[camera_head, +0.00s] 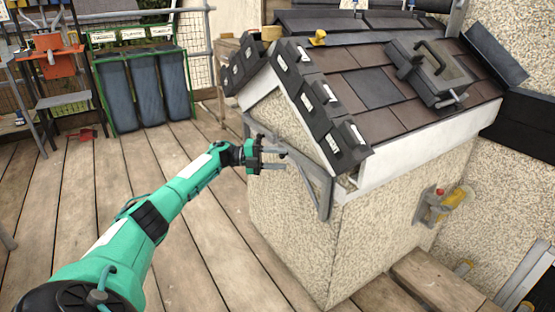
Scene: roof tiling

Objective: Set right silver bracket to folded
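A silver bracket (320,185) stands on the gable wall of the small roofed structure, below the right roof slope. It shows as a metal frame with an upright bar and a slanting bar, standing out from the wall. More silver metal (262,130) shows at the left of the gable, partly behind my gripper. My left gripper (284,159) is in front of the gable, to the left of the right bracket. Its two fingers are apart with nothing seen between them. I cannot tell whether a fingertip touches the bracket. My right gripper is out of view.
Green-framed waste bags (148,88) and an orange item (52,55) stand at the back left. The wooden deck (75,195) is mostly clear.

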